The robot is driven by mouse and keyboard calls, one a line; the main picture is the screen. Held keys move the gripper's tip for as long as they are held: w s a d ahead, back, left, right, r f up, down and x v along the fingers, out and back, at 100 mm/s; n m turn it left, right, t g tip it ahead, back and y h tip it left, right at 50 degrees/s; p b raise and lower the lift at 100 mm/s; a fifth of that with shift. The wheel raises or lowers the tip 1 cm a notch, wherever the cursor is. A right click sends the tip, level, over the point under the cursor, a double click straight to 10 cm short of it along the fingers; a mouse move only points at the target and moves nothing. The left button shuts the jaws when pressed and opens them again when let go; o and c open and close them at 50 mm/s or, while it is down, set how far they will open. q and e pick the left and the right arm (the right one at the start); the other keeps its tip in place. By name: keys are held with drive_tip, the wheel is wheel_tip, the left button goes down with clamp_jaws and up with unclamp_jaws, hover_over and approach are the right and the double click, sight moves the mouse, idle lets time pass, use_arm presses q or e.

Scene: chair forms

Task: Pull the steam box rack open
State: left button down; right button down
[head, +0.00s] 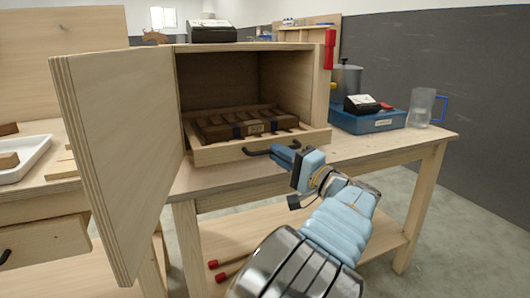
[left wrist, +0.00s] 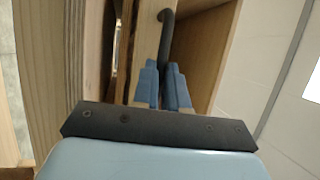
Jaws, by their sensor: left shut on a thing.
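The wooden steam box (head: 292,86) stands on a wooden table with its door (head: 118,150) swung wide open to the left. Its rack (head: 215,154) is a shallow wooden tray at the bottom of the opening, its front board at or slightly ahead of the box front. Dark brown wooden forms (head: 247,125) lie on it. My left gripper (head: 283,153) is shut on the right part of the black rack handle (head: 257,151). The left wrist view shows the blue fingers (left wrist: 161,86) closed together at the dark handle (left wrist: 166,32). My right gripper is not in view.
A blue box (head: 368,122) with a black-and-white device and a clear mug (head: 422,107) stand to the right on the table (head: 400,145). A white tray (head: 30,153) lies on the left bench. The floor in front of the table is partly hidden by my arm.

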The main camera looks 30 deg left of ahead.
use_arm(q)
drive_tip(key=s+d, duration=0.7)
drive_tip(key=d, duration=0.1)
drive_tip(key=shift+s+d+b, duration=0.2)
drive_tip(key=shift+d+b, duration=0.1)
drive_tip(key=shift+b, duration=0.05)
drive_tip(key=c, duration=1.4)
unclamp_jaws()
drive_tip(key=shift+c, duration=0.2)
drive_tip(key=shift+d, duration=0.1)
drive_tip(key=v, duration=1.3)
drive_tip(key=shift+d+f, duration=0.2)
drive_tip(key=shift+d, duration=0.1)
